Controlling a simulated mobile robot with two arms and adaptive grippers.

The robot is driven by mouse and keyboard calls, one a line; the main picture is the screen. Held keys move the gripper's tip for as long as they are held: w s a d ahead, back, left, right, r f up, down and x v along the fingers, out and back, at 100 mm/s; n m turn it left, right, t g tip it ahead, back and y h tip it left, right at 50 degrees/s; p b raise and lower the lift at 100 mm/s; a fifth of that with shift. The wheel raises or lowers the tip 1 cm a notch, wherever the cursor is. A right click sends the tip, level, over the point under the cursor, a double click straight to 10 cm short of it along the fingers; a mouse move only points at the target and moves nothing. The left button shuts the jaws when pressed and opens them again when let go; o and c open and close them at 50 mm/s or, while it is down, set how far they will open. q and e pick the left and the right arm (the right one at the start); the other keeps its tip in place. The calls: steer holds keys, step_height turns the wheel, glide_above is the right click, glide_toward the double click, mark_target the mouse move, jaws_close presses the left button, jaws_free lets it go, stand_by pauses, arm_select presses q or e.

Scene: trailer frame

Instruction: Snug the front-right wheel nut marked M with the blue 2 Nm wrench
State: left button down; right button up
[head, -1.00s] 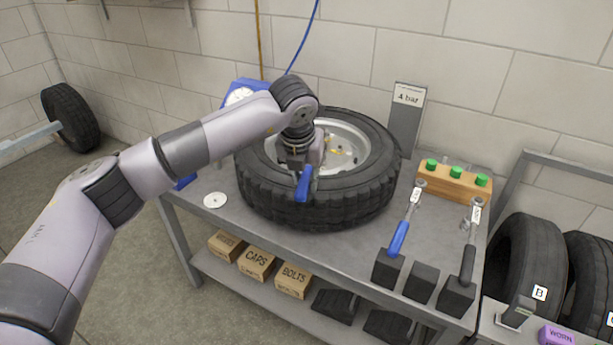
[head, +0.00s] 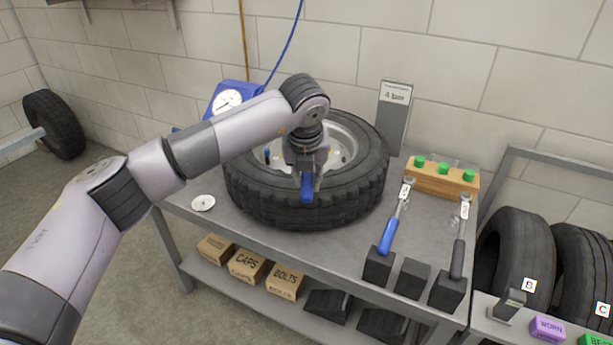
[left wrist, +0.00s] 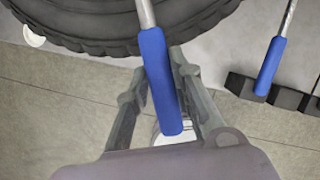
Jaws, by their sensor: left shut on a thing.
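My left gripper (head: 307,175) hangs over the near side of the tyre (head: 255,200) lying flat on the bench. It is shut on a blue-handled tool (head: 307,190). In the left wrist view this tool (left wrist: 158,70) shows its blue grip between my fingers and a metal shaft running towards the tyre; its far end is out of frame. A second blue-handled wrench (head: 390,232) with a white tag leans on a black block at the right, beside a black-handled one (head: 460,245). Their tags are too small to read. No nut marked M can be made out. My right gripper is not in view.
A wooden block with green caps (head: 440,178) and a "4 bar" panel (head: 394,112) stand at the back right. A blue gauge (head: 230,100) stands behind my arm. A white disc (head: 203,203) lies front left. More tyres (head: 515,255) stand at the right.

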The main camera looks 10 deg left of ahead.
arm_select(q)
steer(key=shift+d+r, duration=0.1)
steer(key=shift+r, duration=0.1)
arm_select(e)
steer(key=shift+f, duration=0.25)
arm_select(q)
steer(key=shift+r, duration=0.65)
stand_by(0.6)
steer(key=shift+r, duration=0.25)
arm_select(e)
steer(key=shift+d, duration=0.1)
arm_select(q)
steer(key=shift+r, duration=0.25)
stand_by(0.4)
